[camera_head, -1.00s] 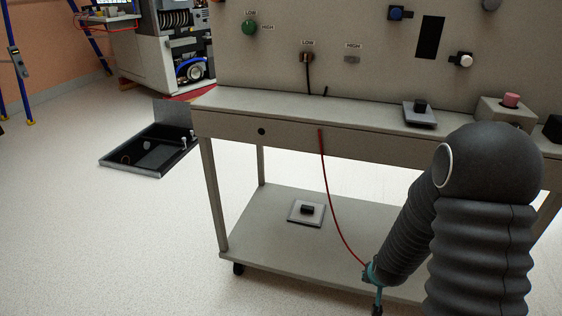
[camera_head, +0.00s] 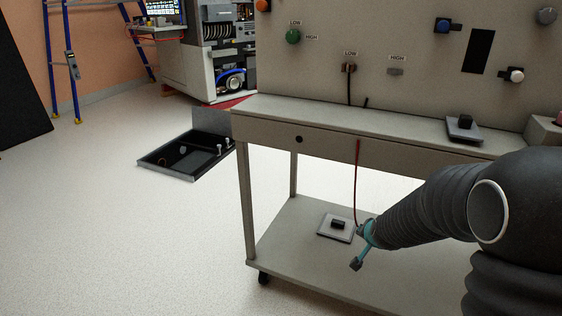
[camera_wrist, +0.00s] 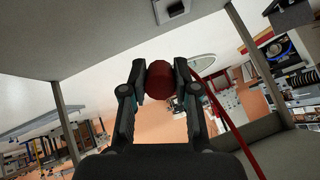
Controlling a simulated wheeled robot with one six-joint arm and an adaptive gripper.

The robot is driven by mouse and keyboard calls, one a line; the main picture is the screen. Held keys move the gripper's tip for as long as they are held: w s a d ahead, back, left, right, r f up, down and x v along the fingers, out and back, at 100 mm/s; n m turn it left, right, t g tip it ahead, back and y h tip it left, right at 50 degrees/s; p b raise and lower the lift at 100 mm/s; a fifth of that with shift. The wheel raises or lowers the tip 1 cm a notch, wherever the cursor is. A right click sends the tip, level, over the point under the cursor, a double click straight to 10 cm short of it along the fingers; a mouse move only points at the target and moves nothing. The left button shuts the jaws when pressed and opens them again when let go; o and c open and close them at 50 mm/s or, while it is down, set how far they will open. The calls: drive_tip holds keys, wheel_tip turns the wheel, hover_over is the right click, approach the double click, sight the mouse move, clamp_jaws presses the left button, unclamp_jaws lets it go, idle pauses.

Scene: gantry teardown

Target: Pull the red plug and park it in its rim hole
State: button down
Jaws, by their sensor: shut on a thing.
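My gripper (camera_wrist: 166,82) is shut on the red plug (camera_wrist: 158,77), whose rounded end shows between the two fingertips in the wrist view. In the head view my gripper (camera_head: 362,243) hangs in front of the cart, below its top and near the lower shelf; the plug cannot be made out there. A red cable (camera_head: 357,180) runs from the cart's front rim (camera_head: 330,140) down to my gripper. It also shows in the wrist view (camera_wrist: 225,118). A dark round hole (camera_head: 298,139) is in that rim, left of the cable, and looks empty.
A grey pad with a black block (camera_head: 337,226) lies on the lower shelf (camera_head: 290,245); a similar one (camera_head: 464,128) is on the cart top. A panel with knobs stands behind. An open black case (camera_head: 190,155) lies on the floor at left. Floor in front-left is clear.

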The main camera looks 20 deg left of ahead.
drive_tip(key=s+a+r+m+t+b, duration=0.2)
drive_tip(key=s+a+r+m+t, duration=0.2)
drive_tip(key=a+r, duration=0.7)
drive_tip(key=s+a+r+m+t+h+b, duration=0.1)
drive_tip(key=s+a+r+m+t, duration=0.3)
drive_tip(key=a+r, duration=0.7)
drive_tip(key=shift+s+a+r+t+b, duration=0.45)
drive_tip(key=shift+s+r, duration=0.4)
drive_tip(key=shift+r, duration=1)
drive_tip(key=shift+d, duration=0.1)
drive_tip(key=shift+w+d, duration=0.2)
drive_tip(key=shift+w, duration=2.55)
drive_tip(key=shift+w+p, duration=0.3)
drive_tip(key=shift+w, duration=0.5)
